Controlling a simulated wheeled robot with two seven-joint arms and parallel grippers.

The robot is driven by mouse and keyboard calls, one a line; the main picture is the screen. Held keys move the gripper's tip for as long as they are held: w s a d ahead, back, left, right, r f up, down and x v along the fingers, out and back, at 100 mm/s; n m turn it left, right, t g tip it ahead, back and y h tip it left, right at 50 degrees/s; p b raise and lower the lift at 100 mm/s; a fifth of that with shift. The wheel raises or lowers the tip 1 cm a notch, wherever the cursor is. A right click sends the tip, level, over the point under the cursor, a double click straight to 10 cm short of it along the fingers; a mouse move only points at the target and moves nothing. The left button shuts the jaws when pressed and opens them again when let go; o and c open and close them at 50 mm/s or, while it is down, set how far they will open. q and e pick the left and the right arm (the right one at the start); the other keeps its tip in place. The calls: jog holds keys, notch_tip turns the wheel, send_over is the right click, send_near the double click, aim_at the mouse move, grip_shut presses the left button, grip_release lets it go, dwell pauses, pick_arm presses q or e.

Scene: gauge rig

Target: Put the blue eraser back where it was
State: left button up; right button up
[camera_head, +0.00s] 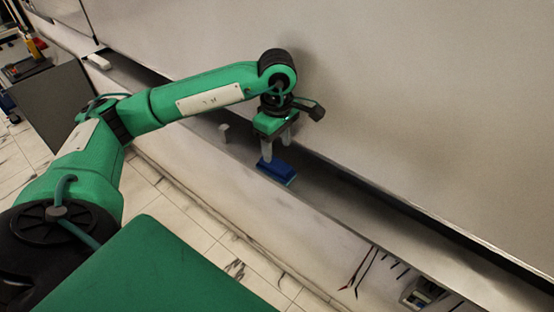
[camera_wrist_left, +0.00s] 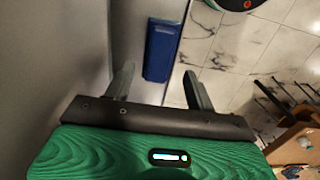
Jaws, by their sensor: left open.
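The blue eraser (camera_head: 276,171) lies on the narrow grey ledge (camera_head: 340,196) below the large pale board. It also shows in the left wrist view (camera_wrist_left: 160,52), just beyond the fingertips and roughly between their lines. My left gripper (camera_head: 280,148) is open and points down right above the eraser. Its two fingers show apart in the left wrist view (camera_wrist_left: 157,82), with nothing held between them. Whether a fingertip touches the eraser I cannot tell. My right gripper does not show.
A white item (camera_head: 98,62) lies at the ledge's far left. The board (camera_head: 420,110) rises behind the ledge. Dark tools (camera_head: 362,270) hang below its front edge. The ledge right of the eraser is clear.

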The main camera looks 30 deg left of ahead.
aim_at(278, 163)
pick_arm(q)
notch_tip(278, 163, up, 7)
jog(key=b, duration=0.1)
jog(key=shift+f, duration=0.2)
jog(key=shift+f, duration=0.1)
dwell(0.4)
